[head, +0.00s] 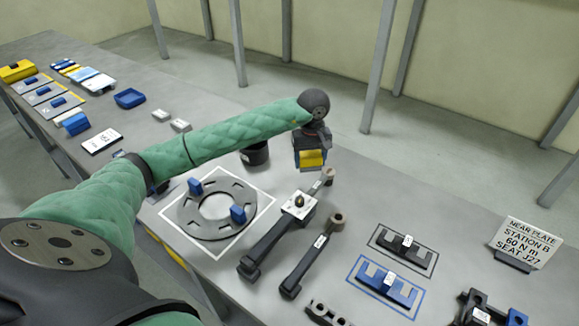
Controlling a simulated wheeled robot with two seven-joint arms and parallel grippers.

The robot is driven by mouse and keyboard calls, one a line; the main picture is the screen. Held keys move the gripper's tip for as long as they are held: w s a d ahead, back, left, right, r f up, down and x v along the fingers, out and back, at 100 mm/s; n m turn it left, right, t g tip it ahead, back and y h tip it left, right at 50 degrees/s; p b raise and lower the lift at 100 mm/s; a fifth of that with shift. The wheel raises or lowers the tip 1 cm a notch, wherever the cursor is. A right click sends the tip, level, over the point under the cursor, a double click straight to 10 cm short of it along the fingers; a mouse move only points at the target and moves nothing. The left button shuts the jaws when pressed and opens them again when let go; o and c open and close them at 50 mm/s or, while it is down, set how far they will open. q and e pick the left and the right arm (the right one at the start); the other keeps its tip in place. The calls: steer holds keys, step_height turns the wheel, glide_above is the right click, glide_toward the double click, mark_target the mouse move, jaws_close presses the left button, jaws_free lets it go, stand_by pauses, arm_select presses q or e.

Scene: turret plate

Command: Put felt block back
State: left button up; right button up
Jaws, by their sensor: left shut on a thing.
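My left gripper (311,143) hangs over the far edge of the table, at the end of my green-sleeved arm, pointing down. It is shut on a small block with a yellow face (312,158), which I take to be the felt block. The jaws hide part of the block. It looks held above the table, but the height is hard to judge. The dark turret plate ring (191,221), with two blue blocks on it, lies inside a white square outline, left of and nearer than the gripper. My right gripper is not in view.
A black round cup (256,153) stands behind the ring. Two dark wrenches (312,262) lie right of it. A sign (527,243) stands at right.

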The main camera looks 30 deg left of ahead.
arm_select(q)
glide_above(281, 177)
steer(key=f, duration=0.6)
steer(key=shift+d+f, duration=0.1)
steer(key=shift+d, duration=0.3)
steer(key=shift+a+f, duration=0.2)
steer(key=shift+a, duration=0.2)
step_height(281, 177, down, 4)
steer(key=shift+r+p, duration=0.2)
steer(key=shift+p, duration=0.15)
steer(key=shift+f, duration=0.15)
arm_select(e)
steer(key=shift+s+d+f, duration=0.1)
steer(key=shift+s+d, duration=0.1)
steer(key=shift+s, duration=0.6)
arm_select(q)
steer(key=shift+f, duration=0.1)
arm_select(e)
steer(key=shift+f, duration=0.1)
arm_select(q)
steer(key=o, duration=1)
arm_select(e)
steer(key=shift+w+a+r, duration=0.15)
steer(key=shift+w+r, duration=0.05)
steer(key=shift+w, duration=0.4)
